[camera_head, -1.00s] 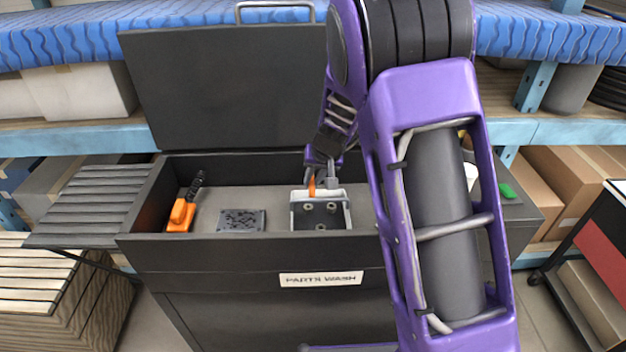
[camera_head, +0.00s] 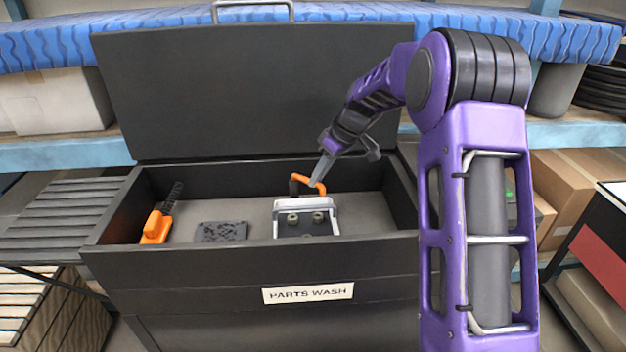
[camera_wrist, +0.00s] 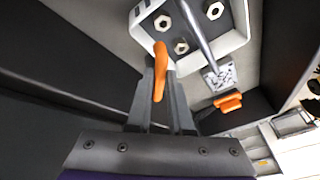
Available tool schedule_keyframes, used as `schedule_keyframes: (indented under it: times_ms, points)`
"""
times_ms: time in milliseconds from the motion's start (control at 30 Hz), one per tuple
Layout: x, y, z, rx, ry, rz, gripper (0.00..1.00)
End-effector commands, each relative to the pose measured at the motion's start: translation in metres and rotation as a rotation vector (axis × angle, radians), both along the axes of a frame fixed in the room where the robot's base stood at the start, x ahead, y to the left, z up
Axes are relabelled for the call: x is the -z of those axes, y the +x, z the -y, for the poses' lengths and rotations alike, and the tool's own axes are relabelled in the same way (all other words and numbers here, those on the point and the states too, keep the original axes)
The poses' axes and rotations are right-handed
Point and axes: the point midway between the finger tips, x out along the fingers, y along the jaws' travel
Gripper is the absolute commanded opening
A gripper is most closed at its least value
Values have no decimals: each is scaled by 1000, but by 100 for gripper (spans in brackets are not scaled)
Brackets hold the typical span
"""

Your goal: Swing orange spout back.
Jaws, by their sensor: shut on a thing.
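The orange spout (camera_head: 301,179) is a bent tube at the back of the black parts-wash basin (camera_head: 115,228). It rises by a dark post, and its free end points right and down in the head view. My gripper (camera_head: 317,181) comes down from the upper right and is shut on the spout near its free end. In the wrist view the orange tube (camera_wrist: 160,68) lies between my two grey fingers (camera_wrist: 162,92). The spout's base is hidden there.
A pale metal part (camera_head: 305,203) with nuts stands just in front of the spout. A dark pitted block (camera_head: 221,231) and an orange-handled brush (camera_head: 155,227) lie to its left. The raised lid (camera_head: 250,90) stands behind. The basin's right floor is clear.

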Motion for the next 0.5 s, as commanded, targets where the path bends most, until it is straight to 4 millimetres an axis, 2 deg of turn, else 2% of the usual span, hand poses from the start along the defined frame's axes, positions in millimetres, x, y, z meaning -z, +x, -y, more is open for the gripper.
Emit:
schedule_keyframes:
  times_ms: [200,500]
  points:
    - [-2,10,7,-156,0,-2,0]
    - [-1,19,10,-280,-1,-1,0]
